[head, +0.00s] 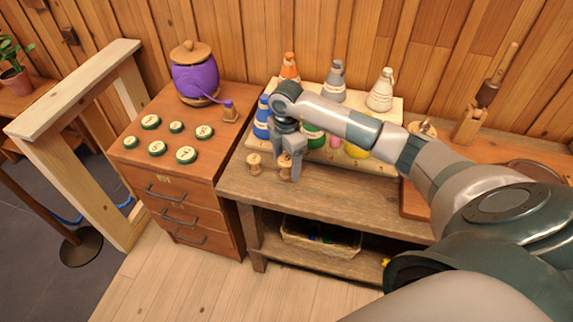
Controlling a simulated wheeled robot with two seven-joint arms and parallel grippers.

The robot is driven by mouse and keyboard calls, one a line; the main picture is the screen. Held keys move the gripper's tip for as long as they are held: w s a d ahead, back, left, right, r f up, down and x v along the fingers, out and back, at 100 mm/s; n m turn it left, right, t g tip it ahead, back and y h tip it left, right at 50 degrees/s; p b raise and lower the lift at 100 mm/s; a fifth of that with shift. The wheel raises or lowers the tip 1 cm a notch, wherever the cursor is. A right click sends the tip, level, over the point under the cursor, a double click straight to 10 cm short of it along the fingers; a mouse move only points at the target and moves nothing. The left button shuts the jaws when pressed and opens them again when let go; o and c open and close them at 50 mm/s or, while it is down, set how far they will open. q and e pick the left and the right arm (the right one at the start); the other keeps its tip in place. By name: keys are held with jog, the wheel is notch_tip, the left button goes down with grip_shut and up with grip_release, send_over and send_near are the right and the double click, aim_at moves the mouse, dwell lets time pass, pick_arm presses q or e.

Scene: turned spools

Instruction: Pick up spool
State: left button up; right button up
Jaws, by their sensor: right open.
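Two small turned wooden spools stand near the front left of the wooden workbench (330,189). The left spool (254,164) stands clear of the gripper. The right spool (285,172) is partly hidden by my right gripper (289,165). That gripper points down from above with its fingers apart at the right spool, one finger showing to the spool's right. I cannot tell whether a finger touches it. My left gripper is out of view.
Behind the gripper, a light stepped rack (352,108) holds coloured bottles, including an orange one (289,68) and a white one (381,90). A drawer cabinet (176,187) with green discs and a purple pot (195,78) stands left. A basket (321,236) sits below.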

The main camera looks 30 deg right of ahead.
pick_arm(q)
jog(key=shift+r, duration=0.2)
pick_arm(e)
jog(key=shift+f, duration=0.8)
jog(key=shift+c, duration=0.2)
jog(key=c, duration=1.1)
